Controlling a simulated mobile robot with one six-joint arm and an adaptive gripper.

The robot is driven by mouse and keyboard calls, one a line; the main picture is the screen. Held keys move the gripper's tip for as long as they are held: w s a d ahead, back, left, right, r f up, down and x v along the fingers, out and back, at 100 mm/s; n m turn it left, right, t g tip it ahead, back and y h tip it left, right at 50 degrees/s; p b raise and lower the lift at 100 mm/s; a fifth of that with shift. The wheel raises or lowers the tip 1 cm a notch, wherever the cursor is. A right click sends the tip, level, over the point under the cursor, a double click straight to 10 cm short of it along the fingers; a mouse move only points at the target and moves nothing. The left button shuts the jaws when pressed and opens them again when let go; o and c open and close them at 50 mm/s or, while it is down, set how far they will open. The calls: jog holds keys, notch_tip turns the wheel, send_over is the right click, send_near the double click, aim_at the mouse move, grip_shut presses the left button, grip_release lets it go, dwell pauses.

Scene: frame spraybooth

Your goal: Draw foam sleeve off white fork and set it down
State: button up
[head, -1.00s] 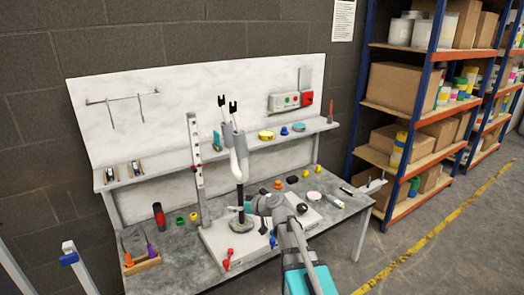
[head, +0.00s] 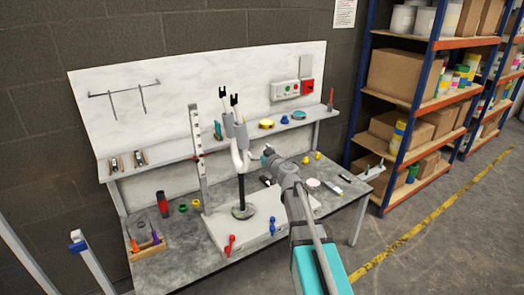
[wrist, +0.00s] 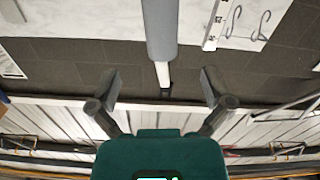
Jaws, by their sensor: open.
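The white fork (head: 237,160) stands upright on a black post with a round base on the bench. Its two prongs end in black forked tips. Grey foam sleeves cover both prongs; the nearer, right-hand one (head: 241,133) shows clearly, the other (head: 228,126) is partly behind it. My gripper (head: 262,156) is just right of the fork, about level with its white bend. In the wrist view my gripper (wrist: 160,82) is open and empty. A grey sleeve (wrist: 160,28) and the white prong (wrist: 163,75) line up between the fingers, apparently beyond them and untouched.
The shelf (head: 180,153) behind carries a yellow tape roll (head: 266,124) and small items. The white base plate (head: 218,228) has red and blue clamps.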

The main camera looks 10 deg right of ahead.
aim_at(241, 126)
jog(key=shift+w, duration=0.1)
jog(key=shift+x, duration=6.8)
jog(key=c, duration=1.1)
jog(key=shift+a+r+p, duration=0.1)
jog(key=shift+r+p, duration=0.2)
jog(key=shift+p, duration=0.1)
jog(key=shift+a+r+p, duration=0.15)
jog(key=shift+r+p, duration=0.6)
jog(key=shift+r, duration=0.05)
jog(key=shift+a+r+p, duration=0.25)
jog(key=shift+r+p, duration=0.7)
jog(key=shift+p, duration=0.05)
jog(key=shift+s+a+r+p, duration=0.15)
jog(key=shift+s+r+p, duration=0.05)
jog(key=shift+r+p, duration=0.5)
